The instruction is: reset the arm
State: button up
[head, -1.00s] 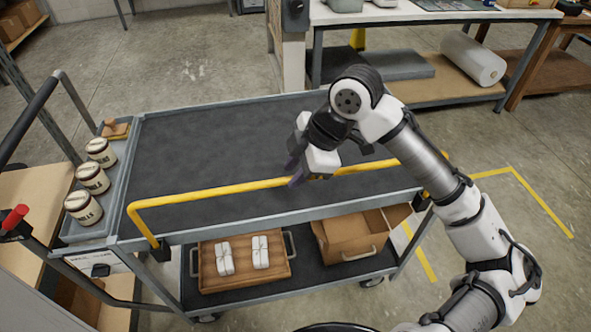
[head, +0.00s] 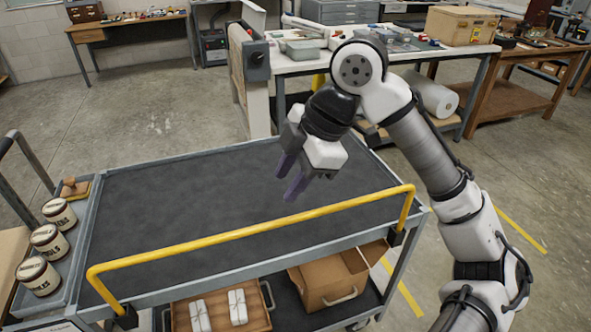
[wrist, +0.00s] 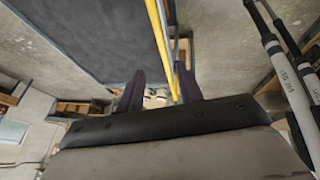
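My gripper (head: 291,178) hangs at the end of my bent arm above the cart's dark top shelf (head: 190,190), in the middle of the head view. Its two dark purple fingers are spread apart with nothing between them. In the wrist view the fingers of my gripper (wrist: 157,92) also stand apart, with the cart's yellow rail (wrist: 160,40) passing beyond the gap. The fingers look clear of the rail.
The yellow rail (head: 250,230) runs along the cart's near edge. Several labelled jars (head: 48,242) stand in the left side tray. A wooden tray (head: 258,318) and an open cardboard box (head: 330,283) sit on the lower shelf. A workbench (head: 290,62) stands behind.

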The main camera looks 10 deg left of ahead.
jog(key=shift+v, duration=1.1)
